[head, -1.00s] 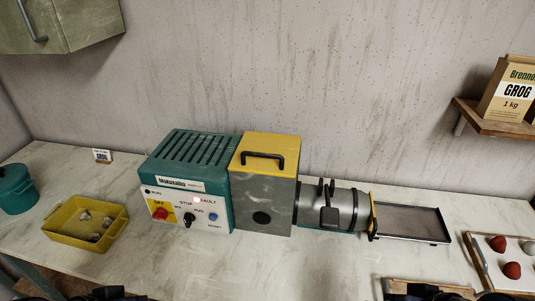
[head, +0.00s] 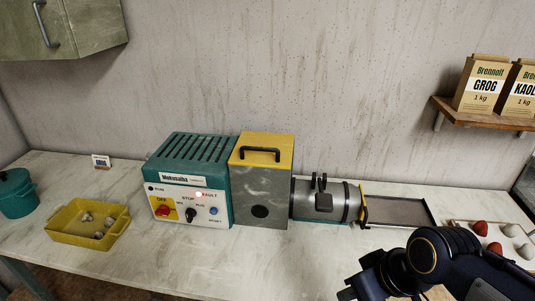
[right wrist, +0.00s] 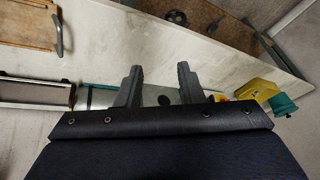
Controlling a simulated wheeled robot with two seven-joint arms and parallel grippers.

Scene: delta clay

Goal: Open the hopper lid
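The hopper is a grey box (head: 262,200) in the middle of the table, with a yellow lid (head: 282,143) on top. The lid lies flat and shut, with a black bar handle (head: 260,151) on it. My right gripper (head: 347,292) is low in the head view, in front of and right of the hopper, well apart from the lid. In the right wrist view my right gripper (right wrist: 159,72) has its two fingers spread with nothing between them. My left gripper is in neither current view.
A teal machine body (head: 190,160) with switches and a lit fault lamp adjoins the hopper's left. A steel barrel (head: 325,203) and dark tray (head: 400,211) extend right. A yellow tray (head: 68,233) stands left. A shelf (head: 470,113) holds bags. Table in front of the hopper is clear.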

